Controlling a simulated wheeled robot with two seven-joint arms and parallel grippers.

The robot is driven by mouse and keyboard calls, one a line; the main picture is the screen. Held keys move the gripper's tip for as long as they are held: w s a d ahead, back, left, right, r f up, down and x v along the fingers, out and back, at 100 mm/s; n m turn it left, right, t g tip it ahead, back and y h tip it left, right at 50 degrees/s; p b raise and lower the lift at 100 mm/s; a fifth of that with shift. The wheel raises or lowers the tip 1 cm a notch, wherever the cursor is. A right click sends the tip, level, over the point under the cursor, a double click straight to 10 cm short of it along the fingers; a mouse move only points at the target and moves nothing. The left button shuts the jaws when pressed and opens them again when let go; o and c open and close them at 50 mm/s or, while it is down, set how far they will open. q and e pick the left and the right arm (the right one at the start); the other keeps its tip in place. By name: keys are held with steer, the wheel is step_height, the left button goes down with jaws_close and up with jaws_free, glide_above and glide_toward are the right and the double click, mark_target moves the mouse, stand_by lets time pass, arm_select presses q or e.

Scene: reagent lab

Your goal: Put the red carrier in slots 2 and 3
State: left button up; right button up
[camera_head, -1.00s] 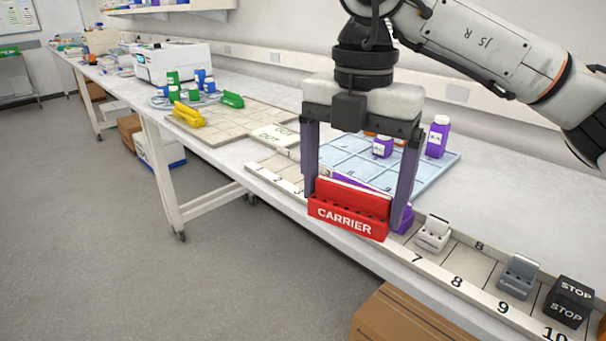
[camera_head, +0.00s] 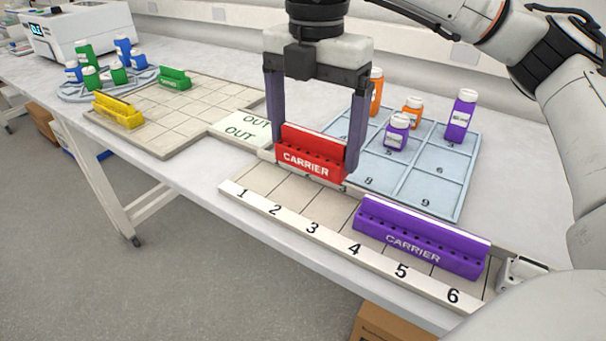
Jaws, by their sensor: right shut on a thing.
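The red carrier (camera_head: 308,160) is a short red block with a row of holes and white CARRIER lettering. My right gripper (camera_head: 313,155) is shut on it, one finger at each end. It appears over the back edge of the numbered slot strip (camera_head: 246,197), behind slots 2 to 4. Whether it touches the strip I cannot tell. Slots 1, 2 and 3 look empty at the front of the strip. A longer purple carrier (camera_head: 415,240) lies across slots 4 to 6. My left gripper is not in view.
A blue numbered tray (camera_head: 400,190) with orange and purple bottles stands behind the strip. A beige grid board (camera_head: 185,115) at left holds a yellow carrier (camera_head: 118,111) and a green carrier (camera_head: 175,79). An OUT pad (camera_head: 241,129) lies left of the red carrier.

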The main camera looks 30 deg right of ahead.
mark_target(314, 134)
step_height(314, 134, down, 3)
steer(key=shift+s+r, duration=0.15)
steer(key=shift+f+b, duration=0.35)
steer(key=shift+f, duration=1.95)
steer(key=o, duration=0.9)
steer(key=shift+r, duration=0.15)
step_height(314, 134, up, 12)
steer(key=shift+r+p, duration=0.1)
steer(key=shift+p, duration=0.6)
